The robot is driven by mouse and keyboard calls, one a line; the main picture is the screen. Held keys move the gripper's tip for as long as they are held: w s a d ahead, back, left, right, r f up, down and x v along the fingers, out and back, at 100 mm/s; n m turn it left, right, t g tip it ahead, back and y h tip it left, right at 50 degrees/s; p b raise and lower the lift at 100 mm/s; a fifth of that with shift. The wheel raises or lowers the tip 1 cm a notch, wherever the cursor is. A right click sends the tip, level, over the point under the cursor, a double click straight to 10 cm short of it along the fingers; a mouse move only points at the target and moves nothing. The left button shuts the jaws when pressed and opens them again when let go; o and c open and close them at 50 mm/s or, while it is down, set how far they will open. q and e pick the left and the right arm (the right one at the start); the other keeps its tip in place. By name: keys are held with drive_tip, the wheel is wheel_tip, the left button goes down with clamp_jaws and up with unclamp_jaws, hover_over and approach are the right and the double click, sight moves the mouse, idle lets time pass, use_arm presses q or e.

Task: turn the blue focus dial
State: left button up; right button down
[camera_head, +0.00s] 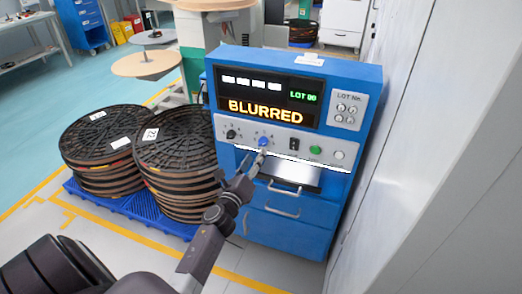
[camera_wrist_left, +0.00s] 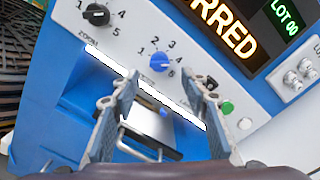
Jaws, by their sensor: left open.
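The blue focus dial (camera_head: 262,142) is on the white control strip of the blue machine (camera_head: 230,175), under the display. In the left wrist view the dial (camera_wrist_left: 160,62) is a small blue knob with numbers around it. My left gripper (camera_head: 260,156) is just below the dial in the head view. In the left wrist view its two fingers (camera_wrist_left: 163,88) are spread apart and empty, with the dial beyond the gap between their tips. Whether a finger touches the dial cannot be told. The display (camera_head: 265,106) reads "BLURRED". My right gripper is not in view.
A black zoom knob (camera_wrist_left: 97,14) is left of the dial. A black switch (camera_head: 294,144) and a green button (camera_head: 315,149) are to its right. A drawer handle (camera_head: 284,190) sticks out below. Stacked reels (camera_head: 178,135) stand left, and a wall (camera_head: 400,150) is close on the right.

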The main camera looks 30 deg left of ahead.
sight(262, 145)
use_arm(q)
drive_tip(key=x, duration=0.5)
drive_tip(key=shift+x, duration=0.9)
drive_tip(key=shift+f, duration=0.1)
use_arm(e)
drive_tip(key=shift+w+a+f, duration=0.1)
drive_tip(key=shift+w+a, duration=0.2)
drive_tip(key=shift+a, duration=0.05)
use_arm(q)
drive_tip(key=shift+c, duration=0.9)
clamp_jaws()
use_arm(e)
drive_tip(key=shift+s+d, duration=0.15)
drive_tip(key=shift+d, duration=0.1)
